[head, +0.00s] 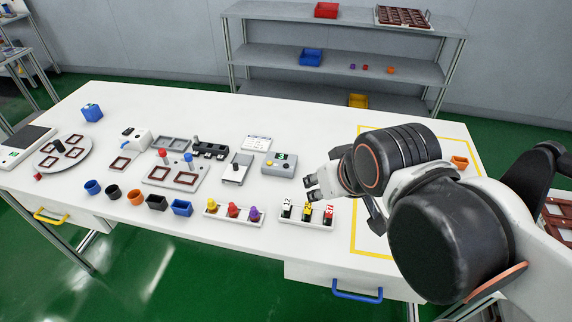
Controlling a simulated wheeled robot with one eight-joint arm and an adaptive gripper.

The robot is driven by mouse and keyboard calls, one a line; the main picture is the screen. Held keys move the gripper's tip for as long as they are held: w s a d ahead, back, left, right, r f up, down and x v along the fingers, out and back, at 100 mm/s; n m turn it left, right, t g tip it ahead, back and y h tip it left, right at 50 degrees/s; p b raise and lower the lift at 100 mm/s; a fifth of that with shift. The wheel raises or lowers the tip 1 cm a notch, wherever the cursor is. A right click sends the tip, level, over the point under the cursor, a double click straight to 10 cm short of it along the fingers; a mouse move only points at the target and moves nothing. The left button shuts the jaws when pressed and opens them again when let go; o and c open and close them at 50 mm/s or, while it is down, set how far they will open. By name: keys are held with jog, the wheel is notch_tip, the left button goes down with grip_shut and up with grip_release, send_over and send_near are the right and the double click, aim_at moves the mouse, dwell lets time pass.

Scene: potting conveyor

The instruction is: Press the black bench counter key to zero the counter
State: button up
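The bench counter (280,164) is a small grey box with a lit green display, standing near the middle of the white table. Small buttons sit on its top face, one yellow and others darker; which is the black key is too small to tell surely. My gripper (311,187) is to the right of and nearer than the counter, pointing left, above the table behind the tray of small labelled items. Its two dark fingertips look apart, with nothing between them. It is not touching the counter.
A white tray (306,219) with black, yellow and red items is in front of my gripper. Several coloured cups line the front left.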

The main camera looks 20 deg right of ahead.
jog(key=shift+c, duration=0.4)
grip_shut()
dwell(0.8)
